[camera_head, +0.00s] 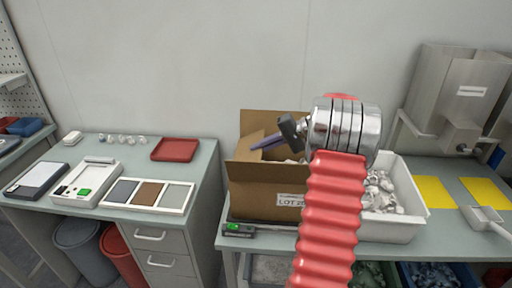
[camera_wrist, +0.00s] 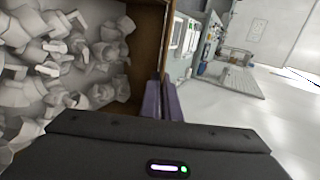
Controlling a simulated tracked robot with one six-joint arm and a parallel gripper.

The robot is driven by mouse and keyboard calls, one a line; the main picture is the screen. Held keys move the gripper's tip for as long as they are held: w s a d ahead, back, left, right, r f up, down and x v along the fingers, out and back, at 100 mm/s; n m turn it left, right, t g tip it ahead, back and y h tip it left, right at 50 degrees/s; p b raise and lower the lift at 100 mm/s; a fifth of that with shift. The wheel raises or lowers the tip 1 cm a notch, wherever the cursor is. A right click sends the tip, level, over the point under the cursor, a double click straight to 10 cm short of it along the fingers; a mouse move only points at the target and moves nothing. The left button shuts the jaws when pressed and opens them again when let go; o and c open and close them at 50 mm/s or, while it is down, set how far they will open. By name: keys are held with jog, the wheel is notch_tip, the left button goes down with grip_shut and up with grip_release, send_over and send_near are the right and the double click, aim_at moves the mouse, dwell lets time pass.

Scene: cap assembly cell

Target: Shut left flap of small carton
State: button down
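The small carton (camera_head: 262,196) is an open brown cardboard box on the right bench, with a white LOT label on its front. Its back flap (camera_head: 272,122) stands up. The left flap (camera_head: 250,145) shows as a paler panel leaning in over the left side of the opening. My gripper (camera_head: 256,147) reaches in from the right, its purple fingers close to that flap; I cannot tell if they touch it. In the wrist view my gripper (camera_wrist: 162,99) has its fingers close together by the carton wall (camera_wrist: 148,50), with no object clearly held. White parts (camera_wrist: 65,55) fill the carton.
A white bin (camera_head: 395,228) of pale parts stands right of the carton, partly behind my arm. A small device with a green display (camera_head: 238,229) sits at the carton's front left. The left bench holds a red tray (camera_head: 175,149) and a sample board (camera_head: 150,194). A gap separates the benches.

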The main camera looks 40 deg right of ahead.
dwell(0.3)
jog(key=c, duration=2)
grip_release()
jog(key=v, duration=1.3)
jog(key=shift+s+d, duration=0.25)
jog(key=shift+r, duration=0.15)
